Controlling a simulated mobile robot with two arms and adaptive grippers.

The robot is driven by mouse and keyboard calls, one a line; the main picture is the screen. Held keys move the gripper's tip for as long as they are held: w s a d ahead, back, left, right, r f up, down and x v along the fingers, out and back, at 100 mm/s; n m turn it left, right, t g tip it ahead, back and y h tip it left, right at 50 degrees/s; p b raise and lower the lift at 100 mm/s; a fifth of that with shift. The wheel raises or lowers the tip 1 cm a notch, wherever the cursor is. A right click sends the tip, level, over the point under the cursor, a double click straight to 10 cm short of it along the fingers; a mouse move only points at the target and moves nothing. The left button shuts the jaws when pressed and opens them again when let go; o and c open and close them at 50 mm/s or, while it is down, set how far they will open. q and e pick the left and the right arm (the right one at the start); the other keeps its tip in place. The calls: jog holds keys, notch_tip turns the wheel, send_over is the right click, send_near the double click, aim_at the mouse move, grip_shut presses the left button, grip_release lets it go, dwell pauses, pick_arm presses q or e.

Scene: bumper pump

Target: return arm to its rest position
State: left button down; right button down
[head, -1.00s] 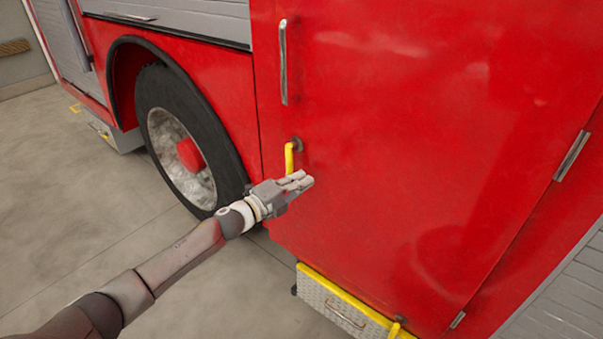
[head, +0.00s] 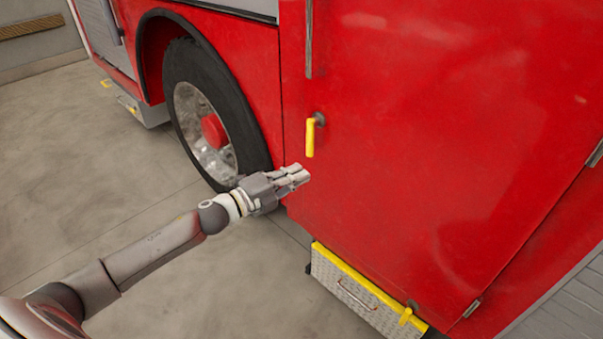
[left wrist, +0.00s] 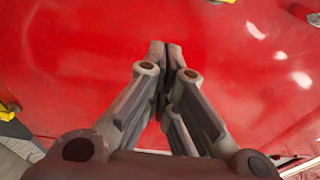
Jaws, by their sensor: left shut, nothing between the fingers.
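My left arm (head: 150,246) reaches in from the lower left of the head view. Its gripper (head: 303,176) is shut and empty. It is in front of the lower left part of the red truck door (head: 430,150), just below the yellow handle (head: 310,138), and looks apart from it. In the left wrist view the closed fingertips (left wrist: 166,47) meet in front of the red panel (left wrist: 70,70). I cannot tell how near the fingertips are to the panel. My right gripper is not in view.
A large wheel (head: 207,115) stands left of the door. A silver grab bar (head: 309,40) is above the yellow handle. A yellow-edged step (head: 355,290) juts out below the door. Bare concrete floor (head: 70,190) lies open on the left.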

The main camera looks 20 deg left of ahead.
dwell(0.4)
pick_arm(q)
jog(key=s+a+f+n+g+y, duration=0.1)
jog(key=a+f+n+y, duration=0.25)
jog(key=f, duration=0.55)
jog(key=s+a+f+n+y, duration=0.1)
jog(key=a+f+n+y, duration=0.2)
jog(key=f, duration=0.7)
jog(key=s+a+f+n+g+y, duration=0.15)
jog(key=s+f+n, duration=0.25)
jog(key=s+f, duration=0.45)
jog(key=s+f+n+g, duration=0.3)
jog(key=s+f+n, duration=0.15)
jog(key=f, duration=0.75)
jog(key=s+d+f+n+g, duration=0.2)
jog(key=s+f, duration=0.4)
jog(key=s, duration=0.6)
jog(key=s+d+f+n+g, duration=0.2)
jog(key=s+d+f+g, duration=0.2)
jog(key=s, duration=0.9)
jog(key=s+d+f+n+g, duration=0.2)
jog(key=s+d+f, duration=0.3)
jog(key=s+f, duration=0.4)
jog(key=s+g, duration=0.1)
jog(key=s, duration=0.2)
jog(key=shift+s+d+f+n, duration=0.15)
jog(key=shift+d+f+n, duration=0.05)
jog(key=shift+d+n, duration=0.2)
